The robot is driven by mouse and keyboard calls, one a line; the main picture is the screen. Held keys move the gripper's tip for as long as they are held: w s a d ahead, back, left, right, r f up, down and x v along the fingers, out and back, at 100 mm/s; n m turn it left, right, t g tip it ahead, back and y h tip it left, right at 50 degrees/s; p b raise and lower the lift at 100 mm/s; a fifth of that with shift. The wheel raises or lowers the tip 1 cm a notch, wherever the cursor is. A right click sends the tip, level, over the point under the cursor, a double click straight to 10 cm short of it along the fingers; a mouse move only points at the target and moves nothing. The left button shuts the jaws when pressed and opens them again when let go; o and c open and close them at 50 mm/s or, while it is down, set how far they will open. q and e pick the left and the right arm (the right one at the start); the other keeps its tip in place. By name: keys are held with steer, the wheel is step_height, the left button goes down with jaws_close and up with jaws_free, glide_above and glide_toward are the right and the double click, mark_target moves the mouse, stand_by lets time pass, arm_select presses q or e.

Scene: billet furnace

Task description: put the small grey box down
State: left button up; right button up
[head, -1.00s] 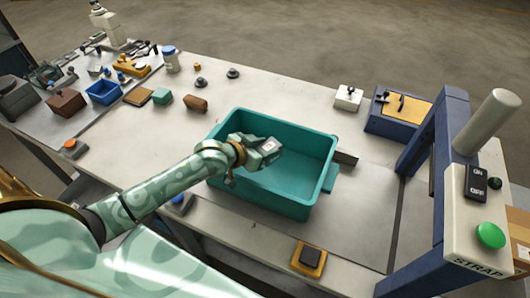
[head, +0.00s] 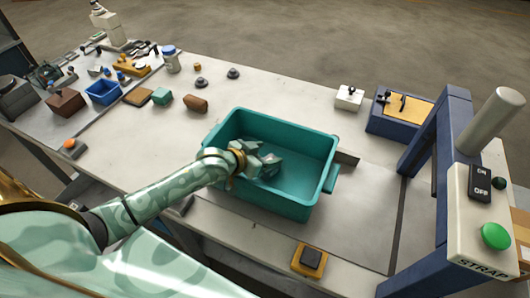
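The teal bin (head: 315,195) stands open on the table in the head view. My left gripper (head: 266,162) reaches down inside it, over the left part of the bin floor. A small pale grey patch shows at its fingers. I cannot tell whether this is the small grey box or part of the gripper, and the fingers are too small to show whether they grip anything. No other small grey box can be made out for sure. My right gripper is out of view.
The right part of the bin floor is bare. A blue strapping frame (head: 452,150) with a green button (head: 496,236) stands at the right. A yellow-and-black pad (head: 310,260) lies at the front edge. A brown roll (head: 196,104) and several small items lie left of the bin.

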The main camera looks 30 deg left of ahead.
arm_select(q)
steer(key=shift+r, duration=0.35)
steer(key=p+v, duration=0.3)
steer(key=v, duration=0.9)
steer(key=shift+r, duration=0.3)
